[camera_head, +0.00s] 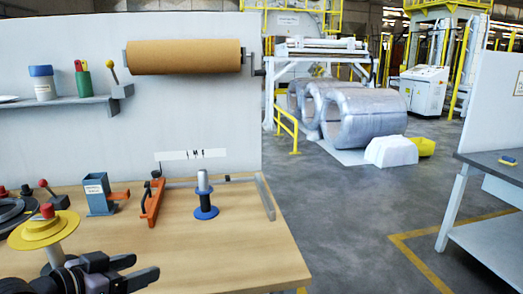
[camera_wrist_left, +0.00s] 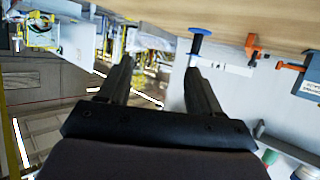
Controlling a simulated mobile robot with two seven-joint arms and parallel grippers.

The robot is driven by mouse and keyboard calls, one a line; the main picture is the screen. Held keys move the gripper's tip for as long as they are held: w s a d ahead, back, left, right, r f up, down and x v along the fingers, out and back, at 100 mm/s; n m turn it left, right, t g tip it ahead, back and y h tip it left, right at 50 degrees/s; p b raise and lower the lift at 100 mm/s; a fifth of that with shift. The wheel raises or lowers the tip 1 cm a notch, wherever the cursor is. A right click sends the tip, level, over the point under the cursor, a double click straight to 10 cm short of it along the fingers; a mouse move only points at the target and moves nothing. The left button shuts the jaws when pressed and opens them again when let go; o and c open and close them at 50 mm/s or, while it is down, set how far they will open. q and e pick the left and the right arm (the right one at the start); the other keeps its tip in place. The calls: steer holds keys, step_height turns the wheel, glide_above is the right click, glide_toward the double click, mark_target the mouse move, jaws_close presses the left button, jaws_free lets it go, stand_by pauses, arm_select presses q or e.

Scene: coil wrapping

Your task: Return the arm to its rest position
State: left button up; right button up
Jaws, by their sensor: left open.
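My left gripper (camera_head: 143,268) is low at the left in the head view, over the near part of the wooden table (camera_head: 215,250). Its two dark fingers are apart and nothing is between them. In the left wrist view the open, empty fingers (camera_wrist_left: 158,70) point out past the table edge. A yellow disc with a red knob (camera_head: 43,230) stands just behind and left of the gripper. My right gripper is not in view.
A blue-based spindle (camera_head: 206,212), an orange clamp (camera_head: 152,199) and a blue-grey holder (camera_head: 98,194) stand toward the back of the table. A brown paper roll (camera_head: 185,56) hangs on the panel above. The table's near middle is clear. Wrapped coils (camera_head: 365,117) stand beyond.

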arm_select(q)
steer(key=s+d+f+n+y, duration=0.1)
steer(key=s+f, duration=0.5)
steer(key=f, duration=0.3)
steer(key=s+d+f+n+y, duration=0.1)
steer(key=s+f+y, duration=0.1)
steer(key=s+f, duration=0.4)
steer(key=s+d+f+n+y, duration=0.1)
steer(key=s+f, duration=0.6)
steer(key=f, duration=0.6)
steer(key=shift+d+g+y, duration=0.25)
steer(key=shift+g+y, duration=0.15)
